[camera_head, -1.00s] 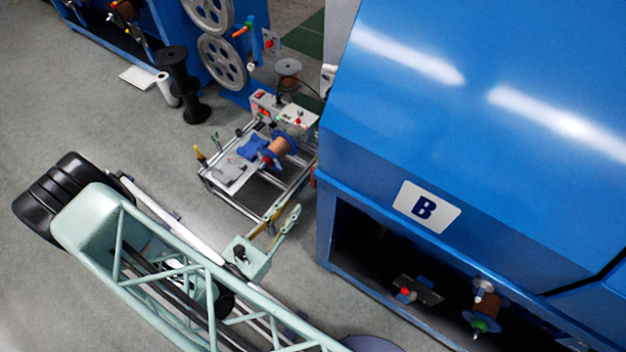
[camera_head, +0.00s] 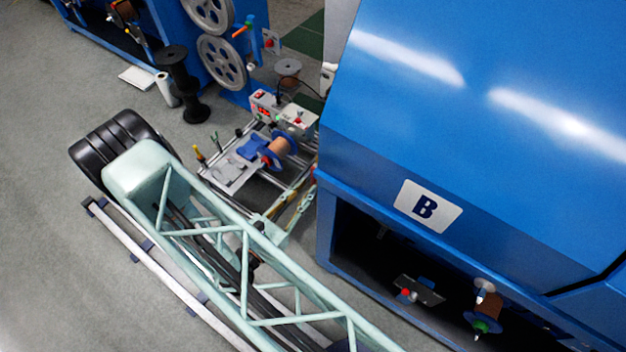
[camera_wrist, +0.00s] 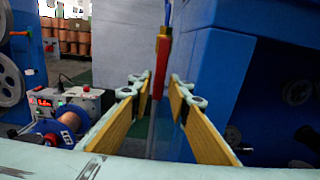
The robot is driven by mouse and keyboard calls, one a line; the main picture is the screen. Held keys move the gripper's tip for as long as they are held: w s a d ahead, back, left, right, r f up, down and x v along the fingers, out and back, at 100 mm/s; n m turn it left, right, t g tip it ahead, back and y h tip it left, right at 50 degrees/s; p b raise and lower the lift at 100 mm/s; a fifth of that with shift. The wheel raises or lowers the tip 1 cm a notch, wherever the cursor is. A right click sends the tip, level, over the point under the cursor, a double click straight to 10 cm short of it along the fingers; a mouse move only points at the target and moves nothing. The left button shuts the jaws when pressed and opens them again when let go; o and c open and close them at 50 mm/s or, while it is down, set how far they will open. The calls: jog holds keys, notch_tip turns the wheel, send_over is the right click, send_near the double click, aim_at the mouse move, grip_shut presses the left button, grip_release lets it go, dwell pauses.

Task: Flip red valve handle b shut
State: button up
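The red valve handle (camera_wrist: 160,66) shows in the wrist view as an upright red lever with a yellowish top. It stands by the front corner of the blue machine. My gripper (camera_wrist: 156,92) is open, with its yellow-padded fingers on either side of the handle in the picture. I cannot tell whether the handle is between the fingertips or just beyond them, and no touch is clear. In the head view my gripper (camera_head: 304,203) is beside the lower left edge of machine B, and the handle is hard to make out there.
The blue machine B (camera_head: 440,120) fills the right side. A bench with a copper spool (camera_head: 278,150) and a control box (camera_head: 285,112) stands close to the left of my gripper. Black spools (camera_head: 180,85) stand farther back.

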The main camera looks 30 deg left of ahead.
aim_at(312, 181)
jog(key=shift+w, duration=2.4)
jog(key=shift+c, duration=0.7)
grip_shut()
